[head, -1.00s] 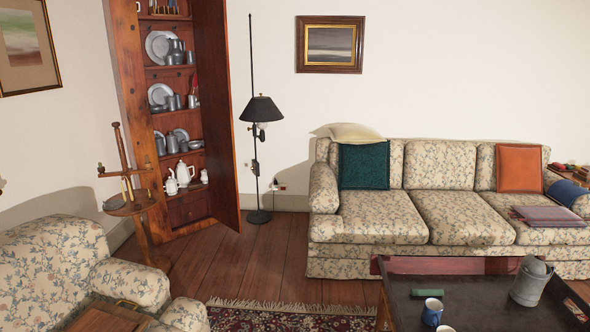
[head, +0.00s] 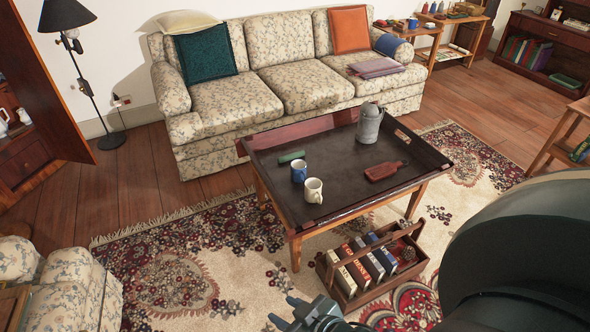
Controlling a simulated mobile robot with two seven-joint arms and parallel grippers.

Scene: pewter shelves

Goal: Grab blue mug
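The blue mug (head: 299,171) stands upright on the dark tray-topped coffee table (head: 264,177), near its left end. A cream mug (head: 313,190) stands close beside it, nearer to me. My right gripper (head: 283,313) shows at the bottom edge of the head view, below and in front of the table, well apart from the mugs. Its fingers seem spread with nothing visible between them. My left gripper is not in view.
On the table are also a grey metal pitcher (head: 370,124), a green object (head: 291,157) and a red-brown flask (head: 385,171). A wooden carrier (head: 345,297) with books stands on the rug before the table. A floral sofa (head: 285,92) is behind. Rug lies free at left.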

